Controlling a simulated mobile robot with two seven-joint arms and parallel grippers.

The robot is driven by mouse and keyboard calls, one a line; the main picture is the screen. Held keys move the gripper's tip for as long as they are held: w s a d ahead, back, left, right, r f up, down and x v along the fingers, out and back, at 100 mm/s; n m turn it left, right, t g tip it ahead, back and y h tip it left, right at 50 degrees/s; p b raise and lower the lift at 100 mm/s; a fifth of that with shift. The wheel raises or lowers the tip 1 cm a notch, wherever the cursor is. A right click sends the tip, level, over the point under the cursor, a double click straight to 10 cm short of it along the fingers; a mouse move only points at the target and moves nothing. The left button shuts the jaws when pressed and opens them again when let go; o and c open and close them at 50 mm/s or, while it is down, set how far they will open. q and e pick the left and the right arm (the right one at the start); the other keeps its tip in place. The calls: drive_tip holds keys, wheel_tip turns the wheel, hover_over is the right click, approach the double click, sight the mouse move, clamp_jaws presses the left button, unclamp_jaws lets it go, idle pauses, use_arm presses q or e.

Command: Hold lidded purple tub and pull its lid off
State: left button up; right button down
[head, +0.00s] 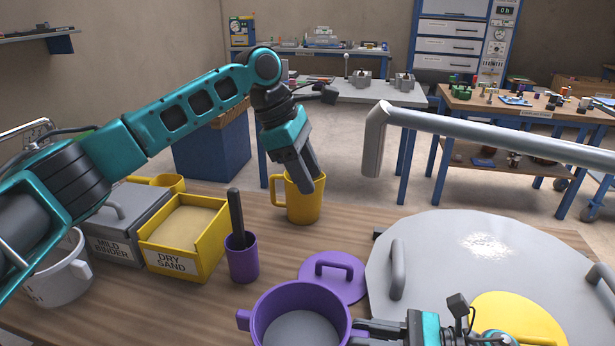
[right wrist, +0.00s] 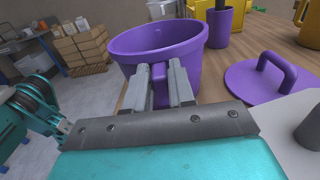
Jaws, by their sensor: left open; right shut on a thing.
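The purple tub (head: 297,310) stands open at the bottom middle of the head view, and its pale grey inside shows. It also shows in the right wrist view (right wrist: 160,45). Its purple lid (head: 335,280) lies flat on the table just behind and to the right of the tub, handle up; the right wrist view shows it too (right wrist: 262,82). My right gripper (right wrist: 165,88) is shut on the tub's side handle (right wrist: 158,75). My left gripper (head: 312,188) is open, pointing down at the rim of a yellow jug (head: 303,208); I cannot tell whether its fingers touch it.
A purple cup (head: 242,262) with a dark stick stands left of the lid. A yellow dry sand box (head: 185,262), a grey mild binder box (head: 108,245) and a white pot (head: 62,290) stand further left. A large grey round cover (head: 490,260) fills the right.

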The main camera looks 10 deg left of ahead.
drive_tip(key=c, duration=1.3)
unclamp_jaws()
drive_tip(key=shift+r, duration=0.1)
drive_tip(key=shift+r, duration=0.55)
drive_tip(key=o, duration=0.5)
drive_tip(key=shift+o, duration=0.2)
drive_tip(key=shift+d, duration=0.1)
